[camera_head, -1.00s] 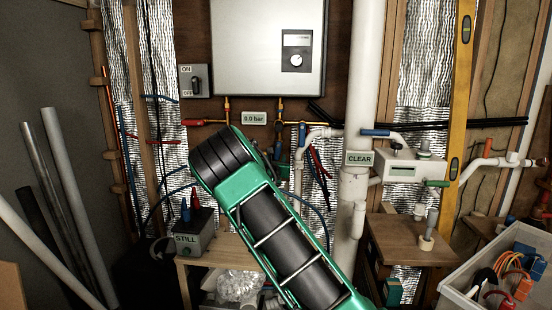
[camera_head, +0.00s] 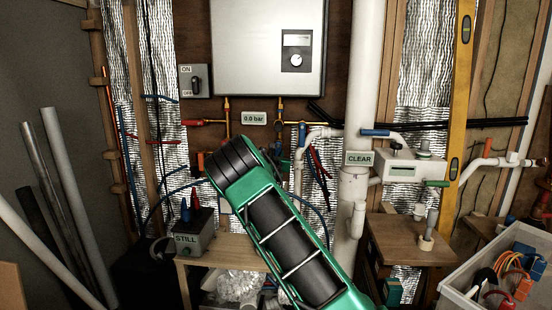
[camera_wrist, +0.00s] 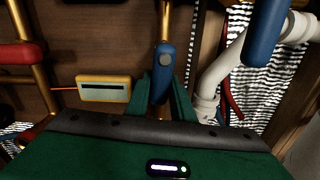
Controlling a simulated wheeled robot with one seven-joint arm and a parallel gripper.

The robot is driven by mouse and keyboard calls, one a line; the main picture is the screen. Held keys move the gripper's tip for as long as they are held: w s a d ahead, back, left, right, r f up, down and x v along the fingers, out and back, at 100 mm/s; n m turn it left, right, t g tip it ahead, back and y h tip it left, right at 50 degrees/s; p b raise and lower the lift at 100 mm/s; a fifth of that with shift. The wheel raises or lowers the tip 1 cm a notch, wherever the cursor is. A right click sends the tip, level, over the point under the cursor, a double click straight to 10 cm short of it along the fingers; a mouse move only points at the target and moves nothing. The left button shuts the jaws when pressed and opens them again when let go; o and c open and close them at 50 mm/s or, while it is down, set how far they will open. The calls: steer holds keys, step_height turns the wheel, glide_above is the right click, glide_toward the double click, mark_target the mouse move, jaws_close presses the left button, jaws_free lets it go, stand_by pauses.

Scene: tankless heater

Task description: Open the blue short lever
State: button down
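The blue short lever (camera_wrist: 163,72) hangs down, slightly tilted, on a brass pipe in the middle of the wrist view. It also shows as a small blue piece in the head view (camera_head: 278,149), just right of my arm's black-banded joint. My gripper (camera_wrist: 166,95) has its two green fingers on either side of the lever. The lever fills most of the gap between them. I cannot tell whether the fingers press on it.
A larger blue handle (camera_wrist: 266,32) is close on the right, beside a white pipe (camera_wrist: 222,72). A red handle (camera_wrist: 20,54) and a yellow-framed box (camera_wrist: 104,88) are on the left. The white heater (camera_head: 255,45) hangs above. A grey tool bin (camera_head: 455,295) stands at lower right.

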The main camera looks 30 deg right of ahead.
steer(key=shift+s+d+n, duration=0.2)
steer(key=shift+d+n, duration=0.05)
steer(key=shift+n, duration=0.55)
steer(key=c, duration=1.5)
jaws_free()
steer(key=shift+a, duration=0.1)
steer(key=v, duration=1)
steer(key=shift+s+a, duration=0.2)
steer(key=shift+s, duration=0.05)
